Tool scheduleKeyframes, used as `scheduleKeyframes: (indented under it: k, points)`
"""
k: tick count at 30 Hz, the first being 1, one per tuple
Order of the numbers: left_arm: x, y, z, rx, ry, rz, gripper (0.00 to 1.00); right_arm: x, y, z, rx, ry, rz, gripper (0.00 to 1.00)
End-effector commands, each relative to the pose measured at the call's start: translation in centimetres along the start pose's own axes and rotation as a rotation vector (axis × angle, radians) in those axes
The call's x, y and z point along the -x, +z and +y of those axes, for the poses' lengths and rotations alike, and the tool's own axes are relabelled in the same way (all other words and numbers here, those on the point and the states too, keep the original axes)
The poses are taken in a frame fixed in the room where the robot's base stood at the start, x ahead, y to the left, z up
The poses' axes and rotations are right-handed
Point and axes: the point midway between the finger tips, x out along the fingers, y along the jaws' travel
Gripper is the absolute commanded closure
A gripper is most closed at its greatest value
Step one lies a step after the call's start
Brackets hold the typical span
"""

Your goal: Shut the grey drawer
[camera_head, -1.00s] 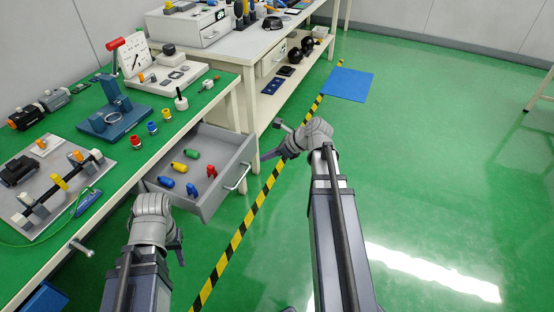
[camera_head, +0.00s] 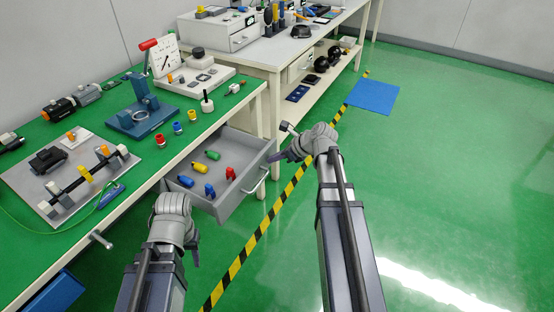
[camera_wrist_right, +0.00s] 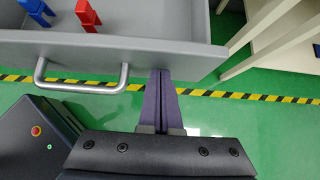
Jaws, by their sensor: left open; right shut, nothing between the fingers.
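The grey drawer (camera_head: 235,192) stands pulled out from under the green workbench, with yellow, green, blue and red pieces inside. Its bar handle (camera_head: 256,181) is on the front face; the handle also shows in the right wrist view (camera_wrist_right: 80,84). My right gripper (camera_head: 272,158) is shut and empty, beside the drawer's front at its far end. In the right wrist view its closed fingers (camera_wrist_right: 161,84) point at the front panel, right of the handle; I cannot tell whether they touch it. My left gripper (camera_head: 194,255) is low, on the near side of the drawer; its fingers are mostly hidden.
The green workbench (camera_head: 45,132) carries a blue press, gauge board and fixtures. A white bench (camera_head: 262,57) stands beyond it. Black-yellow floor tape (camera_head: 240,259) runs past the drawer. The green floor at right is clear, with a blue mat (camera_head: 373,96) further off.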

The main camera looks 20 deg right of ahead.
Motion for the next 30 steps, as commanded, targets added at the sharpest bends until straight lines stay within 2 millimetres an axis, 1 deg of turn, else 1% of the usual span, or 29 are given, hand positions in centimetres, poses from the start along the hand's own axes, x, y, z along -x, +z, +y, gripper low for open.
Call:
scheduleKeyframes:
  k: [5,12,18,24,30]
  points:
    - [0.0,0.0,0.0,0.0,0.0,0.0,0.55,-2.6,2.6,-0.1,0.004,0.004,-0.002,1.0]
    - [0.0,0.0,0.0,0.0,0.0,0.0,0.55,-6.9,6.9,-0.2,0.003,0.004,-0.001,1.0]
    - [0.0,0.0,0.0,0.0,0.0,0.0,0.55,-10.0,10.1,-0.2,0.002,0.002,-0.001,1.0]
    - [0.0,0.0,0.0,0.0,0.0,0.0,0.55,-12.2,12.3,-0.1,0.001,0.001,-0.001,1.0]
    - [0.0,0.0,0.0,0.0,0.0,0.0,0.55,-13.5,13.5,-0.1,0.001,0.0,-0.001,1.0]
